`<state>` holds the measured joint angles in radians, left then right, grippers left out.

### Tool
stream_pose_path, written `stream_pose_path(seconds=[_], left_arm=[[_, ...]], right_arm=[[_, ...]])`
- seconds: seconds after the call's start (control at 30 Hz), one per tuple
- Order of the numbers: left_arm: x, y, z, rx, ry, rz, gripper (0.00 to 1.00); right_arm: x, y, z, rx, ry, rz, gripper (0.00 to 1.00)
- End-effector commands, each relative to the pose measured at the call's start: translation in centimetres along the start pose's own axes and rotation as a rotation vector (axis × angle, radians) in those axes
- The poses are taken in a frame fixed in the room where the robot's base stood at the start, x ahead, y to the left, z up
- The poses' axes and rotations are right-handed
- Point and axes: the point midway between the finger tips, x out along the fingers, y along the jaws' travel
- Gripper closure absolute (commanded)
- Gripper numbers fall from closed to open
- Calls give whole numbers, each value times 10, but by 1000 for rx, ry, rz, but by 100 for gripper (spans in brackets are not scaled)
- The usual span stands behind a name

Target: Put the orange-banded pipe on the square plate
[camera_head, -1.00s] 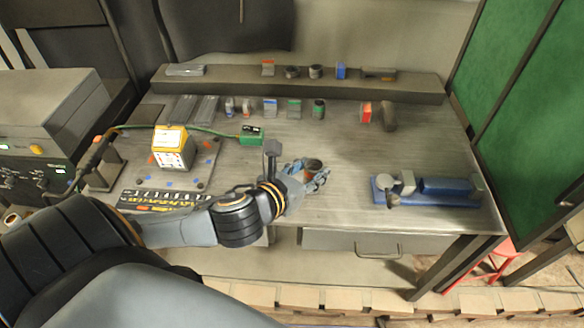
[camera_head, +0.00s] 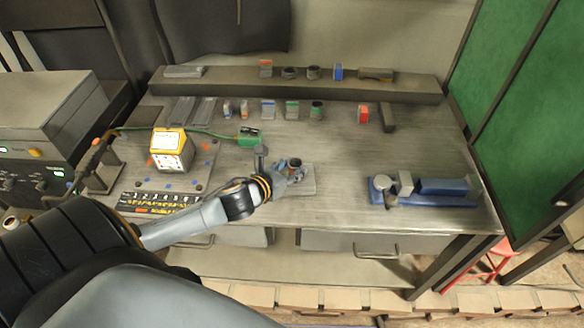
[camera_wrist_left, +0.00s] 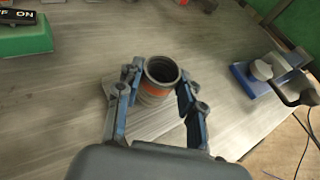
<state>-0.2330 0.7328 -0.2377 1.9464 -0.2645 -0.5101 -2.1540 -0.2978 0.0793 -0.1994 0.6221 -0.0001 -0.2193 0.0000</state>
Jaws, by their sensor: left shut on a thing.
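My left gripper (camera_head: 294,172) is shut on the orange-banded pipe (camera_head: 295,163), a short, dark, open-topped tube held upright. In the left wrist view the pipe (camera_wrist_left: 160,82) stands between the two blue-and-grey fingers, with its orange band showing below the rim. The grey square plate (camera_head: 307,187) lies on the bench under the gripper and shows to its right. The pipe is over the plate; I cannot tell whether its bottom touches. The gripper hides part of the plate. My right gripper is in neither view.
A blue fixture (camera_head: 440,192) stands at the bench's right. A yellow-topped box (camera_head: 170,150) and a green block (camera_head: 250,137) are to the left. Several banded parts line the back, before a raised shelf (camera_head: 220,87). The bench between plate and blue fixture is clear.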

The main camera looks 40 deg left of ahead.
Motion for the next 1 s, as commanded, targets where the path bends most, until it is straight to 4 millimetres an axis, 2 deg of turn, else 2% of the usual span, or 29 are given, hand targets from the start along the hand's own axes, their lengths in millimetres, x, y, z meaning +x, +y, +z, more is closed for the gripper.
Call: stream_pose_path(seconds=[0.4, 0.43, 0.5, 0.53, 0.87, 1.0], left_arm=[[3, 0, -5, 4, -3, 0, 100], [2, 0, -5, 3, -2, 0, 56], [2, 0, -5, 3, -1, 1, 42], [2, 0, -5, 3, -1, 1, 39], [1, 0, -2, 2, -2, 0, 39], [-11, 0, -4, 4, 0, 0, 39]], right_arm=[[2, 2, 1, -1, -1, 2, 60], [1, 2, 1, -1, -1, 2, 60], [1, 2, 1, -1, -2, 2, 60], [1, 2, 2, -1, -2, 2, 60], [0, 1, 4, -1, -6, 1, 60], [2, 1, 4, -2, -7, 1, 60]])
